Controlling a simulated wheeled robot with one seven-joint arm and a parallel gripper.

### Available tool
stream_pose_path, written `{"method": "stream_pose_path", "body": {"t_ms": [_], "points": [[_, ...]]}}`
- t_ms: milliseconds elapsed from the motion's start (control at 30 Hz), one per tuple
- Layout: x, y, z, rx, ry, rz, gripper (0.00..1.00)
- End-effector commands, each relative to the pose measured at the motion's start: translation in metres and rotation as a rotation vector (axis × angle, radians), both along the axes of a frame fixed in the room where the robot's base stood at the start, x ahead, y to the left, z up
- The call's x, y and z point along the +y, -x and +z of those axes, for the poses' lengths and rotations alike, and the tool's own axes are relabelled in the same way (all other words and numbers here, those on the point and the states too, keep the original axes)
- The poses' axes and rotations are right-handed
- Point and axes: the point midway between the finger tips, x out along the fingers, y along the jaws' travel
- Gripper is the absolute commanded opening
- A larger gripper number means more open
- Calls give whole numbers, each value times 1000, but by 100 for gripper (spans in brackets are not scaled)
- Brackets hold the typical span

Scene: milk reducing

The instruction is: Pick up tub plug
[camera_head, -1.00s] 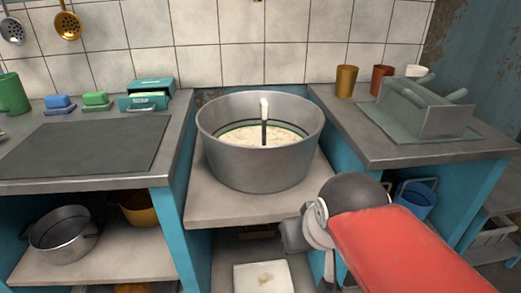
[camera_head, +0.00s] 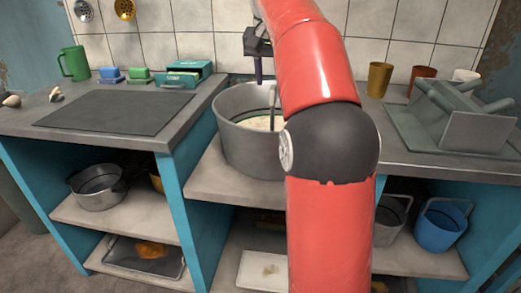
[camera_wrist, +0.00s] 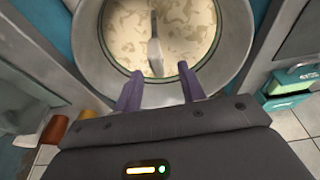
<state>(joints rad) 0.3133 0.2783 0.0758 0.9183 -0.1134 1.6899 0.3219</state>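A big grey metal tub (camera_head: 245,150) stands on the middle shelf with pale, curdled milk (camera_head: 258,122) in it. The tub plug (camera_head: 272,104) is a thin upright rod rising from the milk; my red arm hides part of the tub. In the wrist view the plug (camera_wrist: 154,47) rises near the middle of the tub. My gripper (camera_head: 258,78) is above the tub's back left part, pointing down. In the wrist view my gripper (camera_wrist: 159,85) has its two purple-grey fingers apart with nothing between them. The plug is ahead of them, apart from both.
A dark hob plate (camera_head: 115,112) and a teal box (camera_head: 188,75) are on the left counter. A brown cup (camera_head: 379,80) and a grey press (camera_head: 470,125) are on the right counter. The tiled wall is close behind the tub.

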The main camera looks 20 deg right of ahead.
Motion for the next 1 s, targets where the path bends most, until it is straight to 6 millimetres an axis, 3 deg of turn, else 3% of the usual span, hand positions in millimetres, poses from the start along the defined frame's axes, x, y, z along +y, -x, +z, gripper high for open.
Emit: {"method": "stream_pose_path", "body": {"t_ms": [600,900,1000], "points": [[-9,-7,-74,2,-1,-1,40],[-10,-8,-77,-1,1,0,40],[-10,-8,-76,-1,1,0,27]]}}
